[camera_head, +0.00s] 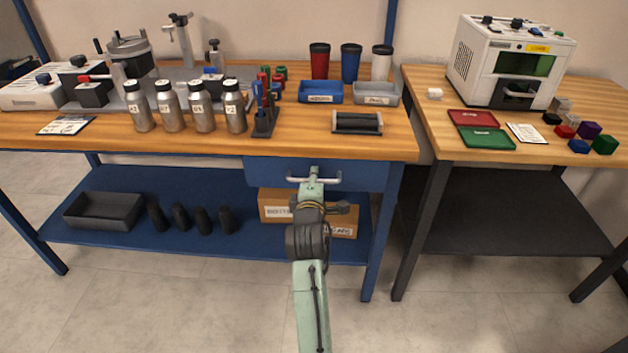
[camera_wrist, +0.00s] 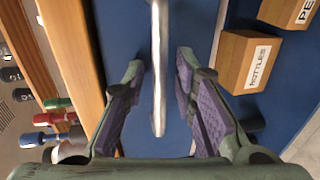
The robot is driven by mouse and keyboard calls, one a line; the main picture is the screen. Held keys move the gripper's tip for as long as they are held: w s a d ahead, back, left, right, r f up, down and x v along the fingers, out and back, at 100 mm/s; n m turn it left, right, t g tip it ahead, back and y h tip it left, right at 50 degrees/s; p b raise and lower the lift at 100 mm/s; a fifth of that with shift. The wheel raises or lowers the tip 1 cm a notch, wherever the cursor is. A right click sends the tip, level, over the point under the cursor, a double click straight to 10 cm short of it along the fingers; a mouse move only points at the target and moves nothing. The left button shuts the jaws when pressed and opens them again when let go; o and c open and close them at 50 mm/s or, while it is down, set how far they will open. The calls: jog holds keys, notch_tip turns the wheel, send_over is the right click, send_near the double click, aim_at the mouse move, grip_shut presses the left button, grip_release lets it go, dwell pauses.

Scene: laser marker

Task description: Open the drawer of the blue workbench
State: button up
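The blue workbench (camera_head: 150,142) has a wooden top, and its blue drawer (camera_head: 265,172) sits under the right part of the front edge. The drawer front looks flush with the bench. Its pale bar handle (camera_head: 331,180) shows on both sides of my gripper (camera_head: 313,178). In the wrist view the handle (camera_wrist: 159,75) runs between the two purple-padded fingers of my gripper (camera_wrist: 163,62), with a gap on each side. My gripper is open around the bar, one finger on the tabletop side and one on the shelf side. The fingertips are partly hidden in the head view.
A cardboard box (camera_head: 275,205) stands on the lower shelf below the drawer. A second table (camera_head: 420,120) with a laser marker (camera_head: 505,65) is to the right.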

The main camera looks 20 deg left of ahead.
grip_shut()
dwell(0.6)
